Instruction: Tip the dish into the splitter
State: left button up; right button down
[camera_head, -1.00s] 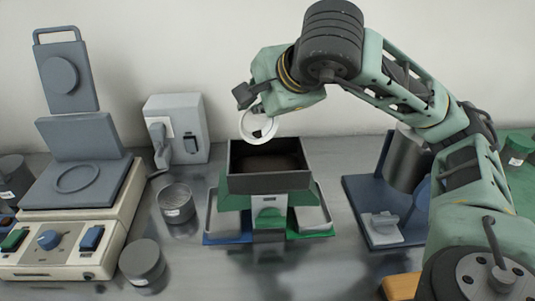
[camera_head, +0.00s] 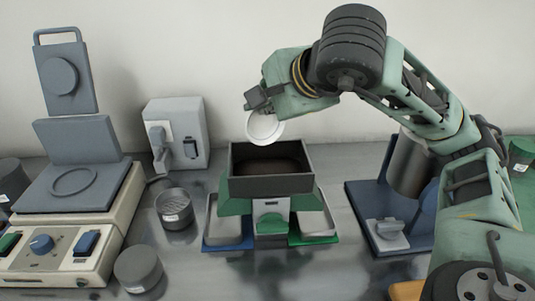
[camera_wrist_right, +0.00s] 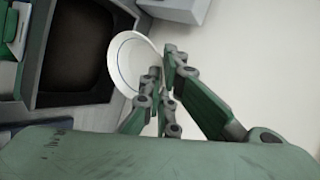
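The splitter (camera_head: 270,185) is a green and dark box with an open hopper on top, standing mid-table in the head view. Dark material covers the hopper's floor. A white dish (camera_head: 265,128) hangs steeply tilted above the hopper's back edge. My right gripper (camera_head: 258,103) is shut on the dish's rim. In the right wrist view the dish (camera_wrist_right: 130,62) sits at the fingertips, beside the dark hopper opening (camera_wrist_right: 75,50). The dish's inside looks bare in the head view. My left gripper is not in view.
Two metal trays (camera_head: 228,232) flank the splitter's base, over blue and green plates. A beige device with a raised lid (camera_head: 75,215) stands at left. A blue stand (camera_head: 375,220) is at right.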

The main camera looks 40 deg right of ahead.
jog(key=shift+d, duration=0.15)
jog(key=w+g+p, duration=0.1)
jog(key=p, duration=0.3)
jog(key=shift+w+r+g+p, duration=0.15)
jog(key=shift+w+g+p, duration=0.05)
jog(key=shift+g+p, duration=0.2)
jog(key=w+g+p, duration=0.1)
jog(key=p, duration=0.2)
jog(key=shift+w+y, duration=0.1)
jog(key=shift+y, duration=0.2)
jog(key=shift+w+f+g+p, duration=0.2)
jog(key=shift+f+g+p, duration=0.1)
jog(key=shift+g+p, duration=0.25)
jog(key=shift+f, duration=0.15)
